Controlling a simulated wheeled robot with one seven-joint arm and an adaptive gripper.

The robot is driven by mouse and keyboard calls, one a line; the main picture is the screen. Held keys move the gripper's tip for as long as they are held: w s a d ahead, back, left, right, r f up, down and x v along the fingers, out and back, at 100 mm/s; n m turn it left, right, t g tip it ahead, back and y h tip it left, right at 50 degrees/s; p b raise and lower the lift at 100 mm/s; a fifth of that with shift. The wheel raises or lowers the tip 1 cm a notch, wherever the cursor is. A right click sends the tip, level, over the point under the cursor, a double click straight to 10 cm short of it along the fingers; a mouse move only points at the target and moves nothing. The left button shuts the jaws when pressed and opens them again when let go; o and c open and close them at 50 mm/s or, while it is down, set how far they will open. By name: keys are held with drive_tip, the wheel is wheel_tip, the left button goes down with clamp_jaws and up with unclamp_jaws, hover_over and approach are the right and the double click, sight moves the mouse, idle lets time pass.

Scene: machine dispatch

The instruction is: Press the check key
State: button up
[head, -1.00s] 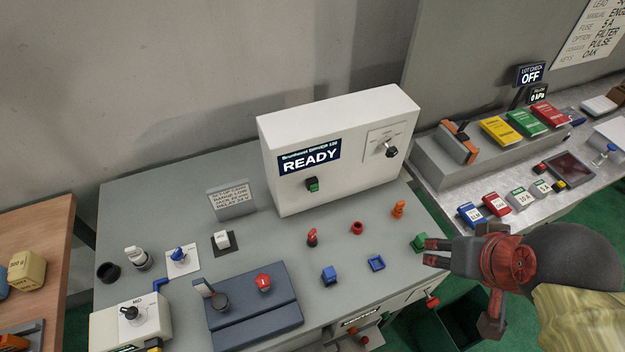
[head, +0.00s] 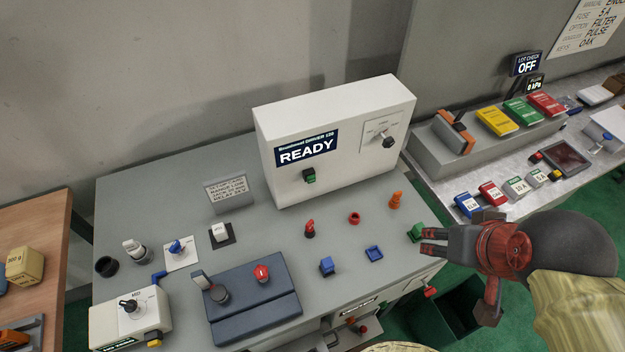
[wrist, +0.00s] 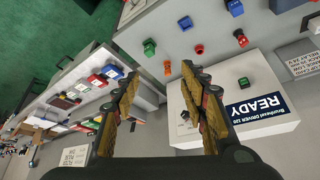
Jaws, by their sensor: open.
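No key labelled as the check key can be read. A dark sign reading LOT CHECK OFF (head: 526,63) stands at the back of the right bench. Below it on that bench are a small red button (head: 536,158) and a yellow button (head: 555,175) beside a dark red panel (head: 565,158). My gripper (head: 424,242) is at the right front corner of the grey table, near a green block (head: 415,231), well left of these buttons. In the wrist view my gripper (wrist: 162,70) is open, with nothing between its fingers.
A white machine reading READY (head: 335,125) with a green button (head: 310,178) stands on the grey table (head: 140,200). Small coloured parts lie before it. Red, yellow and green blocks (head: 522,112) and several labelled cards (head: 492,193) are on the right bench (head: 440,180).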

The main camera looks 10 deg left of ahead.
drive_tip(key=shift+c, duration=1.2)
drive_tip(key=c, duration=0.8)
clamp_jaws()
